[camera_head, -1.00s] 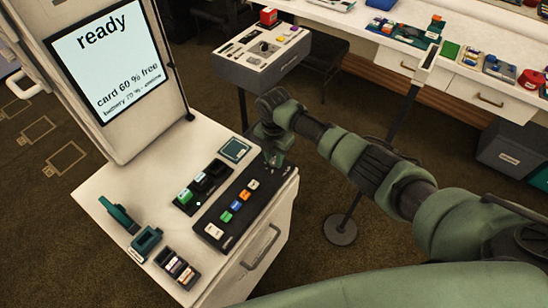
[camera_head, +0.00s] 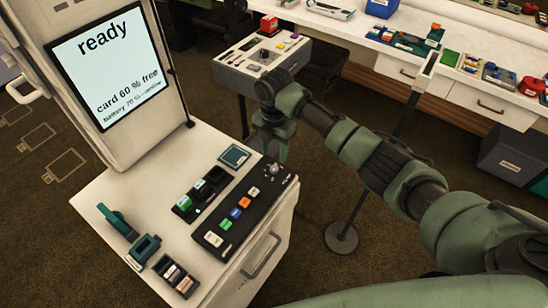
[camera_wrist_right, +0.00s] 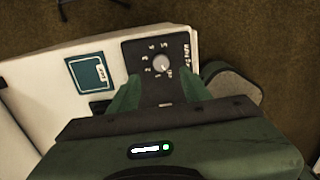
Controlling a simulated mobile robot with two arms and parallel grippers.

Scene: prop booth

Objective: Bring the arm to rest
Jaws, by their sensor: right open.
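My right arm (camera_head: 375,160) reaches in from the right in the head view. Its gripper (camera_head: 277,145) hangs above and beyond the far end of the black control panel (camera_head: 232,242), clear of it. In the right wrist view the two green fingers stand apart with nothing held, and the gripper (camera_wrist_right: 161,92) has the panel's numbered dial (camera_wrist_right: 161,64) ahead of it. The dial also shows uncovered in the head view (camera_head: 273,169). My left gripper is not in view.
The white cabinet (camera_head: 120,190) carries a screen (camera_head: 108,62) reading "ready", small trays and a teal square pad (camera_head: 234,156). A grey console (camera_head: 240,82) stands behind the gripper. A post on a round base (camera_head: 341,238) stands right of the cabinet. A cluttered bench (camera_head: 450,85) lies at the back.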

